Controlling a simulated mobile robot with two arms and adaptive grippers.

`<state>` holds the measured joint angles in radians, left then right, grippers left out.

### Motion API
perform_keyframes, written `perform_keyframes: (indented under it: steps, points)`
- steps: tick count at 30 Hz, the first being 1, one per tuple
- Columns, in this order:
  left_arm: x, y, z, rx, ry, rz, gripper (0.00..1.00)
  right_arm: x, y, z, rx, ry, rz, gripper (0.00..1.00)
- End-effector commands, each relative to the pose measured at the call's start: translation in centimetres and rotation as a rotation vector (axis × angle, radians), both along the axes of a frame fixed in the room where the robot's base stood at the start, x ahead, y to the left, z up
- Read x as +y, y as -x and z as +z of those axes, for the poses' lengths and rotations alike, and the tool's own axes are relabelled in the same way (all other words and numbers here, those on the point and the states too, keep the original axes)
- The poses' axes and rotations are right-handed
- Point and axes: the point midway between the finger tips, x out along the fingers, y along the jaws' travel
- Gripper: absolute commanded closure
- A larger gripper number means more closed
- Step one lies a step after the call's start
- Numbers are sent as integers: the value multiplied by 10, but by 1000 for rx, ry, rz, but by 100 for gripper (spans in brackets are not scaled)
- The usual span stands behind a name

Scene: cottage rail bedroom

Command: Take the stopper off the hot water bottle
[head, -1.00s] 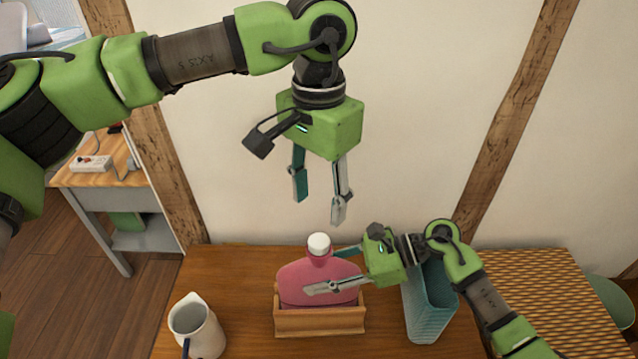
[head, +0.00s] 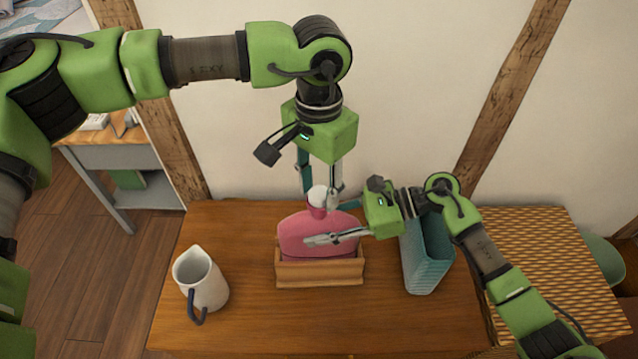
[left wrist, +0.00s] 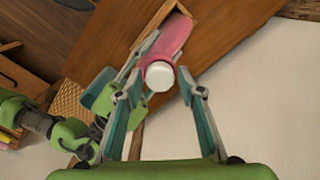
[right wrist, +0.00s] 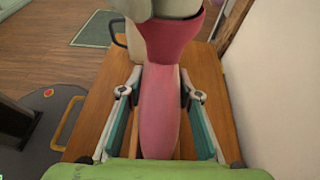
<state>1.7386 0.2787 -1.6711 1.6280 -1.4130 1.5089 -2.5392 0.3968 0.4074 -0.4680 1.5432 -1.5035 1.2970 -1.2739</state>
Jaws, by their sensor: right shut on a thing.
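The pink hot water bottle (head: 318,236) stands upright in a small wooden holder (head: 320,272) on the wooden table. Its white stopper (head: 317,193) sits on top of the neck. My left gripper (head: 320,200) points down over it, open, with its fingers on either side of the stopper. The left wrist view shows the stopper (left wrist: 159,75) between the fingertips, with gaps at both sides. My right gripper (head: 325,222) comes in from the right, shut on the bottle's body. In the right wrist view the pink body (right wrist: 160,110) lies between its fingers.
A white jug (head: 203,280) with a dark handle stands left of the holder. A teal ribbed container (head: 427,265) stands to the right, close to my right arm. A woven mat (head: 560,260) lies farther right. The wall is close behind.

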Motion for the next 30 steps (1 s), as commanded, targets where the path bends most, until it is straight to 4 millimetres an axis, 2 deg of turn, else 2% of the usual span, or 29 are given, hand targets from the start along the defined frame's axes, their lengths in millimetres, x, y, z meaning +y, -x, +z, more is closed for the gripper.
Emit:
perform_keyframes:
  steps: [1,3,10,13,30]
  points:
    - [0,0,0,0,0,0,83,0,0,1,-1,-2,0,100]
    - [0,0,0,0,0,0,100,0,0,1,-1,-2,0,100]
    - [0,0,0,1,-1,18,100,0,0,1,-1,-2,0,100]
    - [0,0,0,1,-1,107,100,0,0,1,-1,-2,0,100]
    - [0,0,1,1,-2,1141,100,0,0,1,-1,-2,-1,100]
